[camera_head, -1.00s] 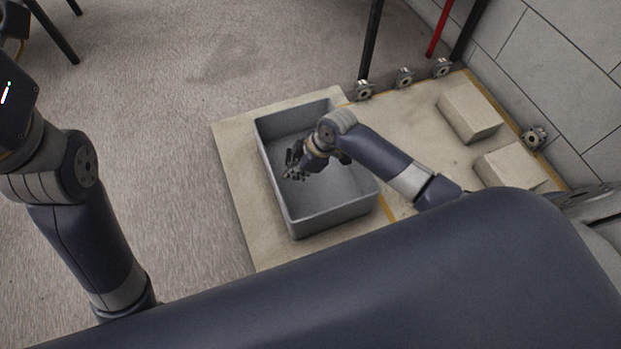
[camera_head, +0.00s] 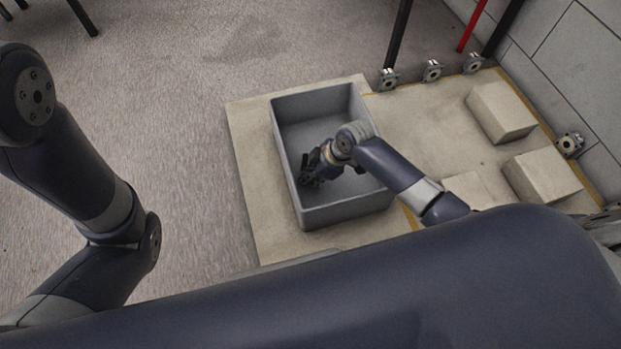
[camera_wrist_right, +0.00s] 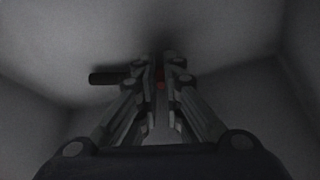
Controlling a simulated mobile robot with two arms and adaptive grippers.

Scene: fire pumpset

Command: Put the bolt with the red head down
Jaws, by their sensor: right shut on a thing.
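My right gripper (camera_head: 308,182) is down inside a grey open box (camera_head: 342,212), near its left wall. The right wrist view shows its two fingers (camera_wrist_right: 172,62) close together, shut on the bolt. A red part of the bolt (camera_wrist_right: 160,82) shows between the fingers. A dark rod (camera_wrist_right: 104,78), which looks like its shank, sticks out to the left of them. The rest of the bolt is hidden by the fingers, and I cannot tell whether it touches the box floor. In the head view the bolt cannot be made out. My left gripper is out of view.
The box stands on a beige board (camera_head: 248,150). Beige blocks (camera_head: 500,112) and (camera_head: 542,175) lie to the right. Several metal flanged fittings (camera_head: 432,70) line the board's back edge. Black posts and a red one (camera_head: 472,25) rise behind, beside a grey block wall (camera_head: 570,60).

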